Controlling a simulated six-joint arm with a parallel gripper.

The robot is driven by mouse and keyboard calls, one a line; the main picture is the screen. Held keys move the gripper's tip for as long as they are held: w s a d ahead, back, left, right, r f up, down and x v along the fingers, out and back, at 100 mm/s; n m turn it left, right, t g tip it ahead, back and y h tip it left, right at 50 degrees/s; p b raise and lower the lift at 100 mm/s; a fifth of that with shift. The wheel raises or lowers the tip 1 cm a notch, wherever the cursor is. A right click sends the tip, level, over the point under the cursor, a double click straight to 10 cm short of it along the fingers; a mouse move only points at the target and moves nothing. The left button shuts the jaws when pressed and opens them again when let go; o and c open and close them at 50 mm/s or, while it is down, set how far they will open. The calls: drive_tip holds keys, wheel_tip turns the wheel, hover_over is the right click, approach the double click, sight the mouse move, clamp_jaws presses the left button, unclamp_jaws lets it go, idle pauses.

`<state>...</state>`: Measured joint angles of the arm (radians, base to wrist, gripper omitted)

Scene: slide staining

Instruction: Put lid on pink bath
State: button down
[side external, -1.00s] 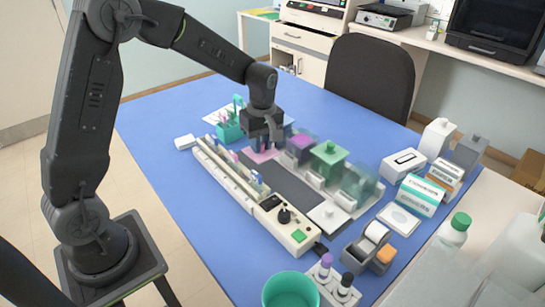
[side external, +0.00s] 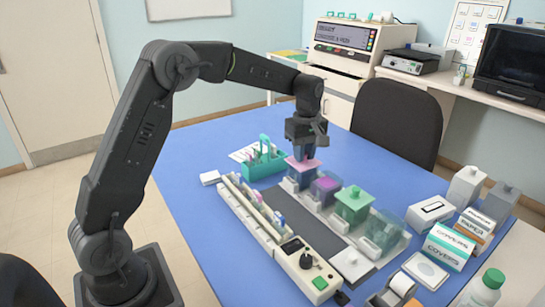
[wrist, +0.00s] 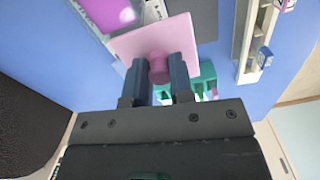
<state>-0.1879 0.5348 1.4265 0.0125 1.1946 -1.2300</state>
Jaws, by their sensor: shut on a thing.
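My gripper (side external: 305,141) is shut on the round knob of the pink lid (side external: 304,164). In the wrist view the knob sits between the two fingers (wrist: 159,72), with the flat square lid (wrist: 150,40) beyond it.
A teal rack (side external: 263,160) stands behind to the left. A long slide rail (side external: 252,215) runs in front.

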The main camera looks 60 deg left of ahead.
drive_tip(key=w+d+f, duration=0.4)
drive_tip(key=w, duration=0.1)
drive_tip(key=shift+d, duration=0.3)
idle(0.4)
drive_tip(key=shift+f, duration=0.3)
idle(0.7)
drive_tip(key=c, duration=0.9)
unclamp_jaws()
wheel_tip(320, 180, up, 14)
drive_tip(key=shift+f, duration=0.1)
drive_tip(key=shift+s, duration=0.1)
